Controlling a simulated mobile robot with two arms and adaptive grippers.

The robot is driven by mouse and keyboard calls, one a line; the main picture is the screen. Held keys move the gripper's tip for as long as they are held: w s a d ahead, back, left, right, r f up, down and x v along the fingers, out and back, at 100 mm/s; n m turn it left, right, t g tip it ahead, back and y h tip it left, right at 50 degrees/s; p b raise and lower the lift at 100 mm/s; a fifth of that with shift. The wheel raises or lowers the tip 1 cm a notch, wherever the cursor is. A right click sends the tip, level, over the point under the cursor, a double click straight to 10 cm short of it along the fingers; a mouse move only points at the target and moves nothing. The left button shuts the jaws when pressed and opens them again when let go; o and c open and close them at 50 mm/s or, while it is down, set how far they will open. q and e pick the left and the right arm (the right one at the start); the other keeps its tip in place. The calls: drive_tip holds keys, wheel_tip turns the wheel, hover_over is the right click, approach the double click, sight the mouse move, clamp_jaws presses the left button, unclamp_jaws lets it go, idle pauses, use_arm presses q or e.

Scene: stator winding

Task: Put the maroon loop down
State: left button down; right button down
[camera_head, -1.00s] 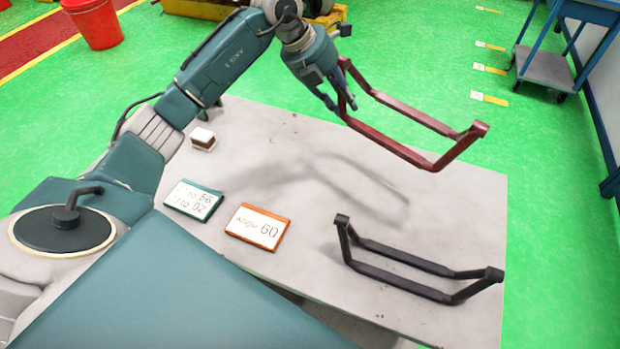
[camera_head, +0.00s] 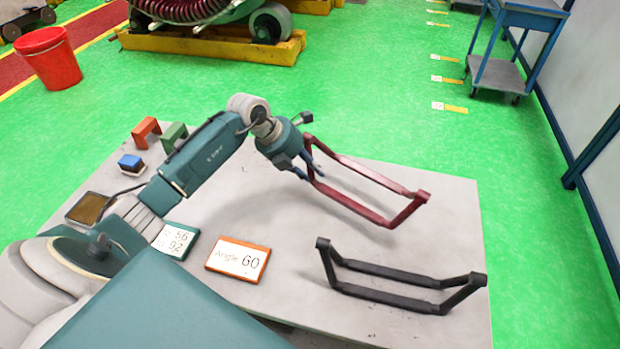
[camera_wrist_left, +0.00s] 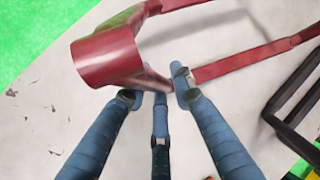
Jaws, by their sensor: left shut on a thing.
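The maroon loop (camera_head: 365,212) is a long angular frame over the far right part of the grey table (camera_head: 440,220). My left gripper (camera_head: 308,172) is shut on its left end. In the left wrist view the fingers (camera_wrist_left: 160,90) close around a bar of the maroon loop (camera_wrist_left: 110,52) beside its broad curved end. The loop is low, near the table top; I cannot tell whether it touches. My right gripper is not in view.
A black loop (camera_head: 390,270) lies on the table nearer me and also shows in the left wrist view (camera_wrist_left: 297,110). An orange-framed "Angle 60" sign (camera_head: 238,259) and a green-framed sign (camera_head: 175,240) lie left of it. Small blocks (camera_head: 146,131) stand at the far left.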

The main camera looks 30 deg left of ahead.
use_arm(q)
drive_tip(key=shift+f, duration=0.5)
wheel_tip(320, 180, down, 3)
drive_tip(key=shift+f+p, duration=0.2)
drive_tip(key=shift+p, duration=0.2)
drive_tip(key=shift+f, duration=0.1)
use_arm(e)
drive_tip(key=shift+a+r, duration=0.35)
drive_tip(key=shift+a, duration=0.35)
